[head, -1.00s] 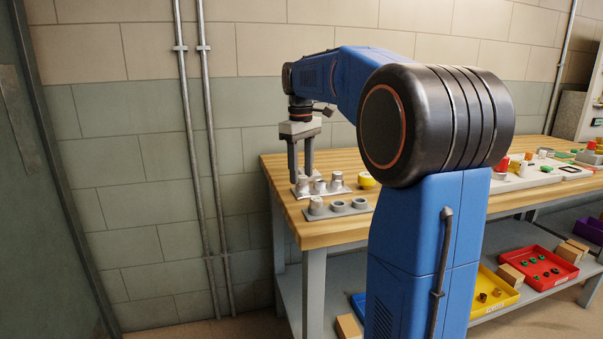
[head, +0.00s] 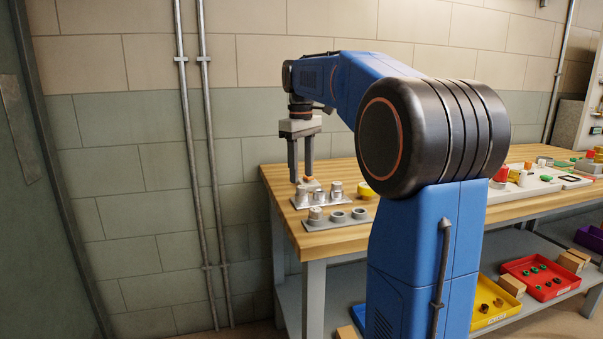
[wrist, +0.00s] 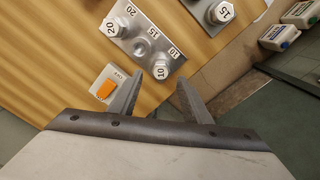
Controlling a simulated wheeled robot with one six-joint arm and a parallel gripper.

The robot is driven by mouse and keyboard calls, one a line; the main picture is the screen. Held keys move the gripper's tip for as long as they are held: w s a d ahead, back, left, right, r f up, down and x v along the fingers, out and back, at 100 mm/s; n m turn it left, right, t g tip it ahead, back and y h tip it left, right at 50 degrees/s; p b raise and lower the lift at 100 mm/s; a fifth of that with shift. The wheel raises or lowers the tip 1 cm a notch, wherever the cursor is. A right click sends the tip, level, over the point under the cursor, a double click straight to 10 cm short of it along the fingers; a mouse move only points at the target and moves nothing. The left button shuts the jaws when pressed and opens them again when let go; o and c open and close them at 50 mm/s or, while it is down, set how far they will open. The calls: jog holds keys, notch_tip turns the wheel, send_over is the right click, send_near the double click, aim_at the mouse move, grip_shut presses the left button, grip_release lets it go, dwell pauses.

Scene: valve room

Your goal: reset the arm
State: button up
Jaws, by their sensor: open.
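My gripper (head: 301,178) is open and empty, with its fingers pointing down over the left end of the wooden bench (head: 340,245). In the wrist view its two fingers (wrist: 170,103) stand apart with nothing between them. Beside them is a grey metal plate (wrist: 138,40) marked 20, 15 and 10, with hex-headed pieces at the 20 and 10 marks. A small box with an orange switch (wrist: 106,89) lies left of the fingers. In the head view my arm bends over the bench, hiding part of it.
A front plate (head: 348,224) holds a silver piece and two rings. A yellow round item (head: 365,190) lies beside the plates. A red tray (head: 540,275) and a yellow tray (head: 492,303) sit on the lower shelf. Pipes (head: 205,150) run up the wall left of the bench.

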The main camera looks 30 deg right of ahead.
jog(key=shift+r, duration=1.9)
